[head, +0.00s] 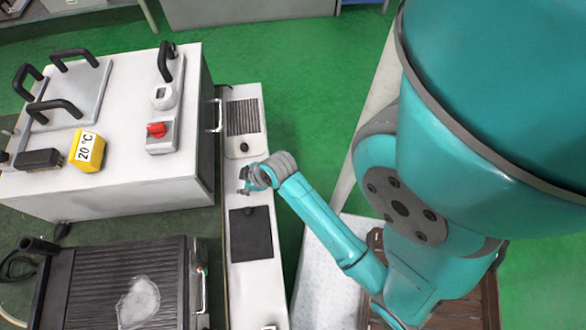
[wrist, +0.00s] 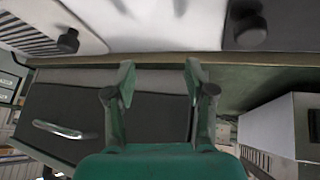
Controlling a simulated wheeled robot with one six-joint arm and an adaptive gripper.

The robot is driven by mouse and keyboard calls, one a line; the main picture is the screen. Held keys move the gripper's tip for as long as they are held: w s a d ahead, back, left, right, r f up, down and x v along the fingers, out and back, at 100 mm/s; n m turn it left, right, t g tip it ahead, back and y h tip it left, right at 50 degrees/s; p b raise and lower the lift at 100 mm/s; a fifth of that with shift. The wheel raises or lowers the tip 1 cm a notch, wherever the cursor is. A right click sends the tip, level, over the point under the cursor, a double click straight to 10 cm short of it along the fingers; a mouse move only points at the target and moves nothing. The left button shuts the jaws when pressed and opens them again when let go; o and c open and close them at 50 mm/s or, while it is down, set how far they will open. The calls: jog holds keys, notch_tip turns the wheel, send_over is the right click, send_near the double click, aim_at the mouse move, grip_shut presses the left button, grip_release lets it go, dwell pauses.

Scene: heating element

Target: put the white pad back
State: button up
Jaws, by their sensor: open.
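A whitish, see-through-looking patch (head: 138,300) lies on the black ribbed griddle (head: 90,262) at the lower left of the head view. It may be the white pad, but I cannot tell for certain. I do not make out a pad in the wrist view. My gripper (head: 243,182) is over the narrow white counter strip, to the right of the white box and well away from the patch. In the wrist view my gripper (wrist: 160,78) has its two fingers apart, with nothing between them.
A white box (head: 115,150) with black handles, a red knob (head: 156,129) and a yellow 20 °C display (head: 86,149) stands behind the griddle. The white strip (head: 258,290) bears a vent and a dark square plate (head: 250,234). Green floor is free beyond.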

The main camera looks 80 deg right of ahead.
jog(key=shift+m+t+h, duration=0.4)
jog(key=shift+t, duration=0.5)
jog(key=s+a, duration=0.1)
jog(key=a, duration=0.1)
jog(key=s+a, duration=0.2)
jog(key=a, duration=0.1)
jog(key=s+a+r, duration=0.1)
jog(key=a, duration=0.1)
jog(key=shift+s+a, duration=0.15)
jog(key=shift+s, duration=0.2)
jog(key=s+a+r+t+y, duration=0.1)
jog(key=s+a+r+t, duration=0.2)
jog(key=s+a+r, duration=0.2)
jog(key=s+a+r+t+y, duration=0.1)
jog(key=s+a+r+t, duration=0.2)
jog(key=s+r, duration=0.6)
notch_tip(320, 180, up, 5)
jog(key=shift+a+r+t, duration=0.15)
jog(key=shift+a+t, duration=0.15)
jog(key=shift+a, duration=0.8)
jog(key=shift+s, duration=0.1)
